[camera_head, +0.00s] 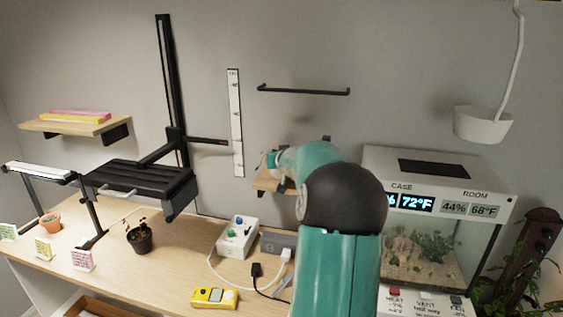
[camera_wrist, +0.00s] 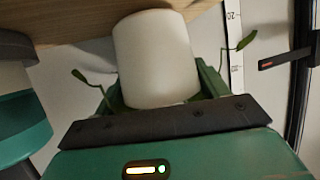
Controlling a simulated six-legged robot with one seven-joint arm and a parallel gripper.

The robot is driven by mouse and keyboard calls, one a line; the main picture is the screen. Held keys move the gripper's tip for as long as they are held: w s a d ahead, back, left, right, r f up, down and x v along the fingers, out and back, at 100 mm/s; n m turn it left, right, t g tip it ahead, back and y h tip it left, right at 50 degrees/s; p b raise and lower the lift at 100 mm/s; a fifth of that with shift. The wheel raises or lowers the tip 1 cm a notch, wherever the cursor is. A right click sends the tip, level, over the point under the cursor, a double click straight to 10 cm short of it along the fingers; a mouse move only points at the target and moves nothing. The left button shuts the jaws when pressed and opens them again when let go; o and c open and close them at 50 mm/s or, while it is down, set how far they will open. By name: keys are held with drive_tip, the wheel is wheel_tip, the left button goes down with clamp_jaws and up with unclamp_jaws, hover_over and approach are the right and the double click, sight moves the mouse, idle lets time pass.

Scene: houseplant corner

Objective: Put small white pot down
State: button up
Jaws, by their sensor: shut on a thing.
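The small white pot (camera_wrist: 157,58) fills the middle of the wrist view, where the picture seems turned upside down. My gripper (camera_wrist: 160,88) is shut on it, with green fingers showing on both sides. Thin green leaves (camera_wrist: 245,42) stick out on both sides of the pot. The pot's far end overlaps a wooden surface (camera_wrist: 75,18), which seems to be the small wall shelf (camera_head: 264,184); I cannot tell whether they touch. In the head view my arm hides the pot and most of the shelf.
A white ruler strip (camera_head: 235,122) and a black rail (camera_head: 303,91) are on the wall near the shelf. A terrarium (camera_head: 425,235) stands at right, with a white hanging pot (camera_head: 483,124) above. Below are a control box (camera_head: 237,237) and a yellow meter (camera_head: 214,298).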

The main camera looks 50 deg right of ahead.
drive_tip(key=shift+f, duration=0.25)
drive_tip(key=shift+f, duration=0.1)
drive_tip(key=o, duration=1.2)
drive_tip(key=shift+f, duration=0.1)
drive_tip(key=shift+s+a+r, duration=0.2)
drive_tip(key=shift+s+r, duration=0.05)
drive_tip(key=shift+r, duration=0.1)
drive_tip(key=shift+v, duration=5.65)
